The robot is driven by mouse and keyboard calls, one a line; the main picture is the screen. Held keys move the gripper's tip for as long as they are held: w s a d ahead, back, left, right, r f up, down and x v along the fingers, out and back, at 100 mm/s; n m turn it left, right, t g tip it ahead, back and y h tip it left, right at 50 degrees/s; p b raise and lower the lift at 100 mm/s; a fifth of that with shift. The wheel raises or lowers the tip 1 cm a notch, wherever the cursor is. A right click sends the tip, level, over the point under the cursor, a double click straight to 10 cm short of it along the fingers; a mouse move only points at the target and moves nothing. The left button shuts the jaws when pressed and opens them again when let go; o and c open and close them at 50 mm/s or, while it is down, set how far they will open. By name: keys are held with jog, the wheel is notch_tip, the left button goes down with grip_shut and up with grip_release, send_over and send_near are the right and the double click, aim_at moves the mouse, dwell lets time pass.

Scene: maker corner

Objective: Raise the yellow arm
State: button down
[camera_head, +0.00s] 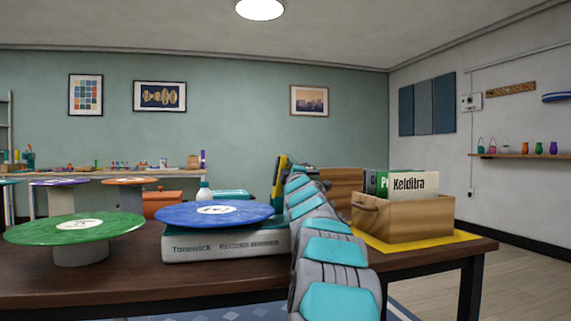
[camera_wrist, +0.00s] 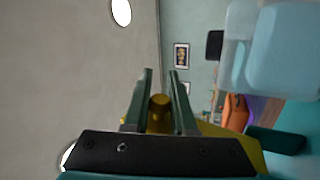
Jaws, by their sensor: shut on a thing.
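The yellow arm (camera_head: 279,180) stands steeply upright, leaning slightly, at the right end of a white record maker (camera_head: 228,246) in the head view. A blue record (camera_head: 214,213) lies flat on top of the machine. In the wrist view, a yellow round end of the arm (camera_wrist: 160,106) sits between the two dark green fingers of my gripper (camera_wrist: 160,98), which is shut on it. More yellow shows behind the gripper's black bar. In the head view my own grey and teal arm hides the yellow arm's lower part and most of the gripper.
A green record (camera_head: 75,228) rests on a round stand at the left of the dark table (camera_head: 130,283). A wooden crate (camera_head: 403,220) with record sleeves stands on a yellow mat (camera_head: 455,239) at the right. Another bench (camera_head: 110,176) stands along the back wall.

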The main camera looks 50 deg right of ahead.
jog(key=shift+f, duration=0.15)
jog(key=c, duration=0.7)
grip_release()
jog(key=shift+c, duration=0.2)
jog(key=shift+s, duration=0.1)
jog(key=s+a+f+b, duration=0.1)
jog(key=s+a, duration=0.7)
jog(key=s, duration=0.4)
jog(key=shift+a, duration=0.25)
